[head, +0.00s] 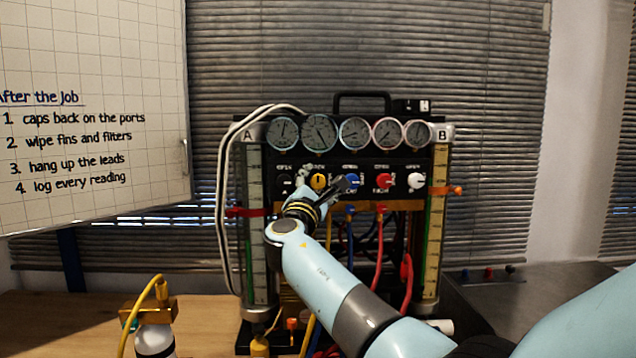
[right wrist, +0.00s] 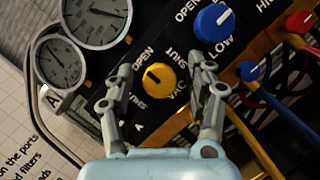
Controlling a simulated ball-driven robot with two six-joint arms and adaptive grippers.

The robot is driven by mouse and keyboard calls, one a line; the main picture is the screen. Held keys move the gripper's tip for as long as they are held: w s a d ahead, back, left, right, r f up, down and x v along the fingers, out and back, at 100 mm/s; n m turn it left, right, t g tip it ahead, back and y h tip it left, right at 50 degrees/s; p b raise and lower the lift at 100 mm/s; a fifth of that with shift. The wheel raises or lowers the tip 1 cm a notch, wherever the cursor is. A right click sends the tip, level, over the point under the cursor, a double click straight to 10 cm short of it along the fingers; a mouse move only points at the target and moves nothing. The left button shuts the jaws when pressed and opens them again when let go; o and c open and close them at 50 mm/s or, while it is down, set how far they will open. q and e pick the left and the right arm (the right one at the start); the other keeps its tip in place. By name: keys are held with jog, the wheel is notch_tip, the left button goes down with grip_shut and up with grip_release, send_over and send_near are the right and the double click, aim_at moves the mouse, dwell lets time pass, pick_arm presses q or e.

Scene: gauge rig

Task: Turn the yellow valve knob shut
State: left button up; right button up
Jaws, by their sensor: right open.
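The yellow valve knob (head: 318,181) sits on the black panel of the gauge rig, between a black knob and the blue knob. In the right wrist view the yellow knob (right wrist: 159,77) shows between my open fingers, with a dark pointer mark on its face and OPEN and SHUT lettering around it. My right gripper (right wrist: 166,88) is open, one finger on each side of the knob. I cannot tell whether the fingers touch it. In the head view my right gripper (head: 327,191) is in front of the panel and partly covers the lettering. My left gripper is not seen.
The blue knob (right wrist: 215,22) is close beside the right finger. A red knob (head: 384,181) and a white knob (head: 416,181) are further right. Round gauges (head: 355,132) line the top. Hoses hang below. A small cylinder (head: 155,340) stands at the lower left.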

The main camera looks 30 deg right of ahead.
grip_shut()
jog(key=shift+f+m+g+b, duration=0.15)
jog(key=shift+m+g+b, duration=0.75)
jog(key=shift+m+b, duration=1)
jog(key=m+g+b, duration=0.1)
jog(key=m, duration=0.3)
jog(key=shift+y, duration=0.4)
jog(key=shift+m+g+b, duration=0.35)
jog(key=shift+m+g, duration=0.05)
jog(key=shift+m, duration=0.6)
jog(key=shift+m+y, duration=0.7)
jog(key=shift+m, duration=0.5)
jog(key=m+g+y, duration=0.1)
jog(key=m, duration=0.2)
jog(key=shift+y, duration=0.3)
jog(key=shift+m+y+p, duration=0.4)
jog(key=shift+m+y, duration=0.1)
jog(key=shift+m, duration=0.4)
grip_release()
